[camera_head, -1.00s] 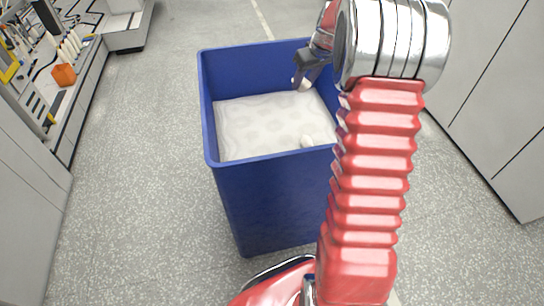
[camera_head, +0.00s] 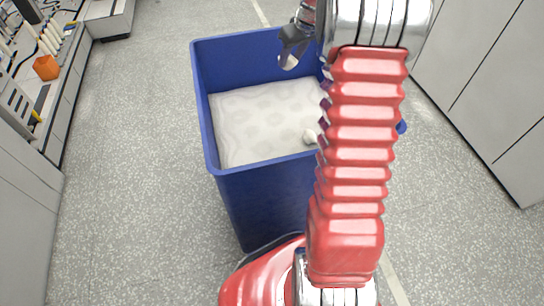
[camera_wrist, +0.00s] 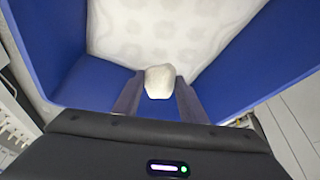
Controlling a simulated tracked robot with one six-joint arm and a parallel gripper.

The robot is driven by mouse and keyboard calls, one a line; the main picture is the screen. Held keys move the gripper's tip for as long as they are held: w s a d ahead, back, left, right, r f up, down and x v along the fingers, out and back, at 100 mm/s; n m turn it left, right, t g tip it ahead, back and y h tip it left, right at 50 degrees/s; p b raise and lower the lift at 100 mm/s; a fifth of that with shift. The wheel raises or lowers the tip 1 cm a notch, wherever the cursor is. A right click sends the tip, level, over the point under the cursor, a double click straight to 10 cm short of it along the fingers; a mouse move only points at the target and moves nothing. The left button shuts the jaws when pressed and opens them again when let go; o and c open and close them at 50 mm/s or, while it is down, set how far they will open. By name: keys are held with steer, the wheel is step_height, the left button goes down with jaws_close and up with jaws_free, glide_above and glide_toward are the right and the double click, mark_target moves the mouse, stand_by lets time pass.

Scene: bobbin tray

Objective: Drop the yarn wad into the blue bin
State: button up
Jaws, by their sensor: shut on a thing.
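The blue bin (camera_head: 262,190) stands on the floor in front of me, with a pale, lumpy white filling (camera_head: 262,115) inside it. My gripper (camera_head: 288,63) is over the far part of the bin's opening and points down. It is shut on the off-white yarn wad (camera_wrist: 159,81), which sits between the two fingertips in the wrist view. The wad also shows small below the fingers in the head view (camera_head: 289,63). Blue bin walls lie on both sides of the wad in the wrist view. My red arm hides the bin's right part.
A small white lump (camera_head: 309,136) lies on the filling near the bin's near right rim. A workbench with an orange block (camera_head: 46,67) and white bobbins stands at left. Grey cabinets (camera_head: 490,90) stand at right. Floor to the bin's left is clear.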

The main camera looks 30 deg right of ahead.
steer(key=shift+d, duration=0.1)
step_height(320, 180, down, 6)
stand_by(0.8)
steer(key=shift+s, duration=0.1)
steer(key=o, duration=1.1)
steer(key=v, duration=1.3)
steer(key=shift+s+r, duration=0.15)
steer(key=shift+r, duration=0.15)
